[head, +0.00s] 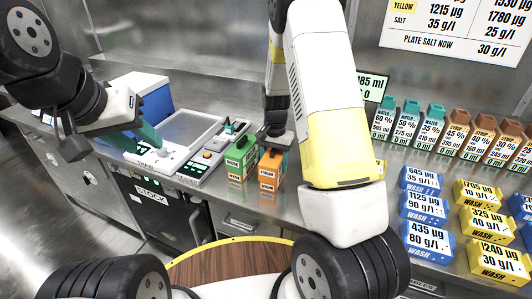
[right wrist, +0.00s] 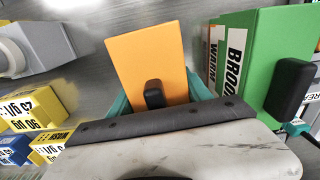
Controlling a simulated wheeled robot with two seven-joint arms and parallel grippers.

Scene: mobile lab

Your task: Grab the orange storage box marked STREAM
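The orange storage box (head: 269,170) stands on the steel counter, just right of a green box (head: 239,160). Its small label is hard to read. My right gripper (head: 276,143) is directly over the orange box. In the right wrist view the orange box (right wrist: 148,62), with its black knob, lies between the two teal fingers (right wrist: 160,98). The fingers are apart, one on each side of it, and the box sits slightly turned between them. My left gripper (head: 148,134) hangs at the left over a white device; its finger gap does not show clearly.
The green box (right wrist: 266,62) stands close beside my right gripper. White bench devices (head: 160,150) lie to the left. Blue and yellow wash boxes (head: 428,205) and a row of bottle-like cartons (head: 430,125) fill the right. A round wooden top (head: 225,260) is in front.

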